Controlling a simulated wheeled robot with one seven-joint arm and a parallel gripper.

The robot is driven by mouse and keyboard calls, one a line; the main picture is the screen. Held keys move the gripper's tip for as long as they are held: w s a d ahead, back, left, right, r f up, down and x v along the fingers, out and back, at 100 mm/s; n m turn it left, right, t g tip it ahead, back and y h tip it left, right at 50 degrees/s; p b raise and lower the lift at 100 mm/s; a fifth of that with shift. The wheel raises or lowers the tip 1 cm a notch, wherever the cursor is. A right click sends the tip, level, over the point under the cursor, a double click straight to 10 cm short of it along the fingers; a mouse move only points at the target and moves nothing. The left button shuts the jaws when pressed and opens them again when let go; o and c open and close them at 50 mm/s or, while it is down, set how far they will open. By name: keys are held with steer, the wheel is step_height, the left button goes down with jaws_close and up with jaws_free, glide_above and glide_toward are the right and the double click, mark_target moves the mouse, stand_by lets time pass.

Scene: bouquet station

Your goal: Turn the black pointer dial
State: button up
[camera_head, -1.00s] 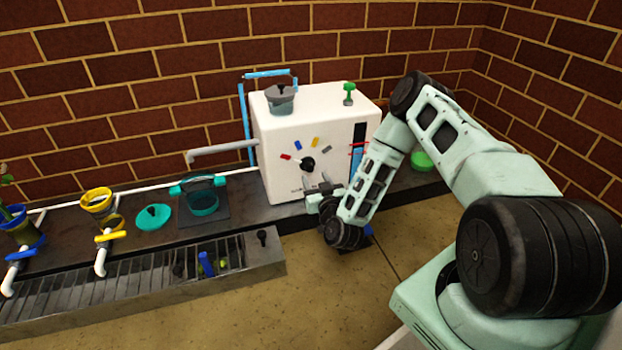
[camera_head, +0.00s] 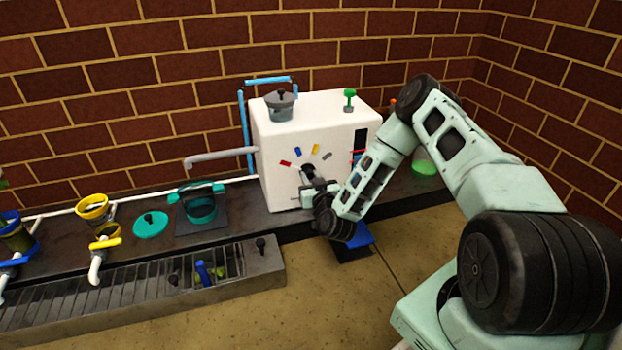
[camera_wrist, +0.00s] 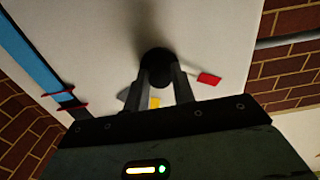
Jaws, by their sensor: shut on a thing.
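The black pointer dial (camera_head: 308,171) is on the front of the white box (camera_head: 280,188), below an arc of colored marks: red (camera_head: 286,163), blue (camera_head: 297,151), yellow (camera_head: 315,149) and grey (camera_head: 327,157). In the wrist view the round black dial (camera_wrist: 157,67) sits between my fingertips, and a pale pointer reaches from it toward the red mark (camera_wrist: 209,78). My gripper (camera_wrist: 160,78) is shut on the dial, with a finger on each side. In the head view my gripper (camera_head: 309,184) partly hides the dial and its pointer.
A grey lidded pot (camera_head: 280,106) and a green-topped knob (camera_head: 349,98) are on top of the box. A blue gauge strip (camera_wrist: 35,60) with red markers runs beside it. A grey spout (camera_head: 220,158) projects left. A teal pot (camera_head: 201,206) stands on the counter.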

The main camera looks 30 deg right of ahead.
steer(key=shift+r+m+p, duration=0.1)
steer(key=shift+m+p, duration=0.2)
steer(key=shift+p, duration=0.05)
steer(key=shift+r+m+p, duration=0.1)
steer(key=shift+m+p, duration=0.8)
steer(key=shift+p, duration=0.05)
steer(key=m+p, duration=0.5)
steer(key=m, duration=0.2)
steer(key=m+p, duration=0.1)
steer(key=m, duration=0.2)
steer(key=shift+m+p, duration=0.35)
steer(key=shift+m, duration=0.05)
steer(key=m+p, duration=0.1)
steer(key=m, duration=0.4)
steer(key=shift+f, duration=0.2)
steer(key=m, duration=0.5)
steer(key=shift+m, duration=0.4)
